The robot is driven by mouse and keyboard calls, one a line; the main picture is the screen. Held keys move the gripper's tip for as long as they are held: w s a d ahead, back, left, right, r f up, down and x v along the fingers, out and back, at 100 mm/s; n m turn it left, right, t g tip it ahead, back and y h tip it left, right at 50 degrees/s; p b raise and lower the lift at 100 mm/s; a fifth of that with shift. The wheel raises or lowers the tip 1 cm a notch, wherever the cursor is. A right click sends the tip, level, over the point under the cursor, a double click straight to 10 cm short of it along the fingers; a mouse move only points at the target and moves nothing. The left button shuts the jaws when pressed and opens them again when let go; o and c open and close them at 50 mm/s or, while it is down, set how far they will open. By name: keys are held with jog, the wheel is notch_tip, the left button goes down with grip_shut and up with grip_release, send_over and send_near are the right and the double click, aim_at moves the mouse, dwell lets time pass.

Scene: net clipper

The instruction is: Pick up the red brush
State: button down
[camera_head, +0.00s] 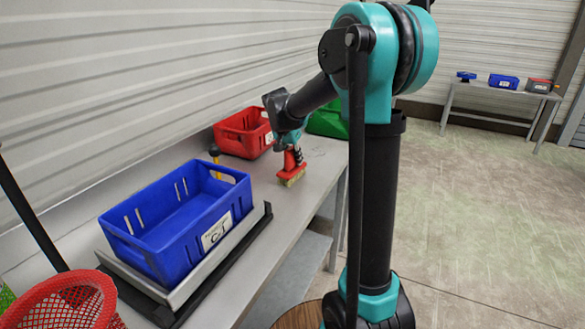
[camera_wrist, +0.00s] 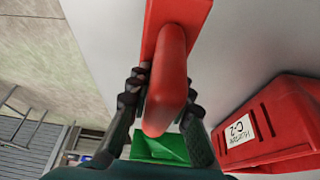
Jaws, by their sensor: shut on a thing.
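The red brush (camera_head: 292,168) has a red handle and a block with pale bristles underneath. In the head view it is at the edge of the grey workbench (camera_head: 318,165), bristles downward; I cannot tell if they touch the top. My gripper (camera_head: 294,152) comes down from above and is shut on the brush handle. In the wrist view the brush handle (camera_wrist: 166,85) lies between the black fingers of my gripper (camera_wrist: 163,100). The far side of the handle is hidden.
A blue crate (camera_head: 150,205) sits on a black-edged stand at the front. A red crate (camera_head: 234,135) and a green container (camera_head: 325,122) stand behind the brush. A red mesh basket (camera_head: 62,300) is at lower left. Open floor lies right.

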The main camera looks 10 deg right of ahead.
jog(key=shift+r, duration=0.1)
notch_tip(320, 180, up, 20)
dwell(0.5)
